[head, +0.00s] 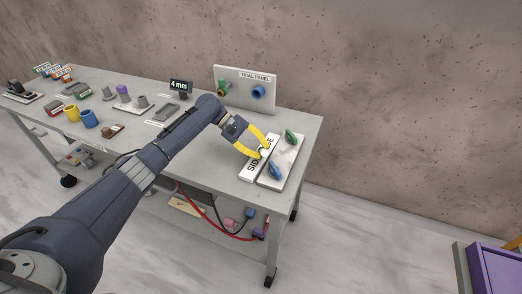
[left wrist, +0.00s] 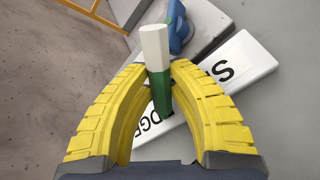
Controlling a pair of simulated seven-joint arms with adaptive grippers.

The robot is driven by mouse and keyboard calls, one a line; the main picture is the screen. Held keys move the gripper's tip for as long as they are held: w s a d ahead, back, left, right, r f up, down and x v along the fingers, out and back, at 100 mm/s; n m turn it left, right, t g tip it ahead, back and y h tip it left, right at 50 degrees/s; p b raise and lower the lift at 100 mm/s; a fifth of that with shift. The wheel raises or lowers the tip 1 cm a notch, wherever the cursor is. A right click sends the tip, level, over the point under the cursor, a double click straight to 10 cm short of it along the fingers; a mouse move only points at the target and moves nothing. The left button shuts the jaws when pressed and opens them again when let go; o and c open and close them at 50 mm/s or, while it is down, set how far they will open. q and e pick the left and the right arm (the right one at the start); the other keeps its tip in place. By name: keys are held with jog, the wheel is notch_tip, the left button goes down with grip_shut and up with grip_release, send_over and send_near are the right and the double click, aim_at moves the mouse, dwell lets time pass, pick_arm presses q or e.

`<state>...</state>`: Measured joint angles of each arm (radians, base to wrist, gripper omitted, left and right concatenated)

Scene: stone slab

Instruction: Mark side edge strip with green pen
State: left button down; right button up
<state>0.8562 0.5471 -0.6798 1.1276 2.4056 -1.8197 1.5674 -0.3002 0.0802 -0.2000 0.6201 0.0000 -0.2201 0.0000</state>
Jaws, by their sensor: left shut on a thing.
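The side edge strip (head: 249,173) is a white bar with black lettering, lying on the table under my left gripper (head: 265,149). In the left wrist view the strip (left wrist: 252,59) runs diagonally, its lettering partly covered by the fingers and pen. The green pen (left wrist: 159,90) has a green body and a white end. My left gripper (left wrist: 160,78), with yellow curved fingers, is shut on the pen and holds it over the strip. I cannot tell whether its lower tip touches the strip. My right gripper is not in view.
Beside the strip lies a pale stone slab (head: 280,163) with a green clamp (head: 291,136) and a blue clamp (head: 275,171). A trial panel (head: 245,90) stands behind. Yellow (head: 71,113) and blue (head: 89,118) cups and other tools fill the table's left. A purple bin (head: 497,270) stands right.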

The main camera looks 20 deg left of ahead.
pick_arm(q)
jog(key=shift+s+d, duration=0.35)
jog(key=shift+s, duration=0.5)
jog(key=shift+s+d, duration=0.35)
jog(key=shift+s, duration=0.45)
dwell(3.4)
jog(key=shift+r, duration=3.5)
jog(key=shift+w+d+n+t, duration=0.2)
jog(key=shift+w+n+t, duration=0.15)
jog(key=shift+n+t, duration=0.25)
jog(key=s+r+n+t+y, duration=0.2)
jog(key=s+r+n+t, duration=0.3)
jog(key=s+n+t, duration=0.15)
jog(key=s+a+f, duration=0.2)
jog(key=s+f, duration=0.2)
jog(key=s, duration=0.1)
jog(key=shift+s+a+f+n, duration=0.25)
jog(key=shift+s+a+n, duration=0.1)
jog(key=shift+a+n, duration=0.1)
